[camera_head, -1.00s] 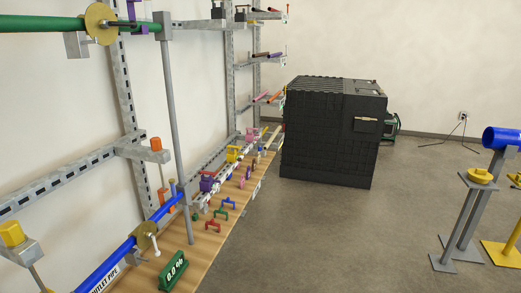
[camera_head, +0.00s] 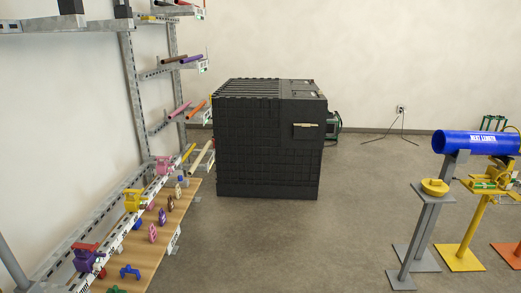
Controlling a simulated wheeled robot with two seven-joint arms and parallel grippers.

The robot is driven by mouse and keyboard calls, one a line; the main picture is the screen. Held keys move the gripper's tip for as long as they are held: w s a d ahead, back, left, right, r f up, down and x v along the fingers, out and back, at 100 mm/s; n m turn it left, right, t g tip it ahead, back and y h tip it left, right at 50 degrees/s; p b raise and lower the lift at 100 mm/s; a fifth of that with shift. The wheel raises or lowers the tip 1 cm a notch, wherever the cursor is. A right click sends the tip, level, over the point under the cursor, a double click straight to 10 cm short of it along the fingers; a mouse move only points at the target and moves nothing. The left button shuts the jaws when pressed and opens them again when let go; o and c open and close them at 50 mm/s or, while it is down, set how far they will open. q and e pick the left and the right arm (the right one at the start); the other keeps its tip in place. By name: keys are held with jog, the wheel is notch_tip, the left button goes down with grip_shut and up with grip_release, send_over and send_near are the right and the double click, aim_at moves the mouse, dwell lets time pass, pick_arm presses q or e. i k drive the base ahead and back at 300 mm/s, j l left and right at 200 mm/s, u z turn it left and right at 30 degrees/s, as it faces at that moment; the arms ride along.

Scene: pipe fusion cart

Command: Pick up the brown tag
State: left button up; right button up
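A small dark brown piece (camera_head: 170,203), which may be the brown tag, stands on the wooden shelf at the left, in a row behind similar pink pieces (camera_head: 152,232). It is too small to make out its shape or any writing on it. Neither of my grippers shows in the view, so nothing is seen touching the pieces on the shelf.
A large black crate (camera_head: 268,140) stands on the floor beyond the shelf. Metal racks with coloured pipes (camera_head: 177,108) line the left wall. A blue pipe (camera_head: 470,142) on grey stands is at the right. The floor between is clear.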

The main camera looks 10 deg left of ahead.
aim_at(171, 204)
jog(key=i+l, duration=0.1)
jog(key=i, duration=1.55)
jog(key=j+u, duration=0.05)
jog(key=j, duration=0.05)
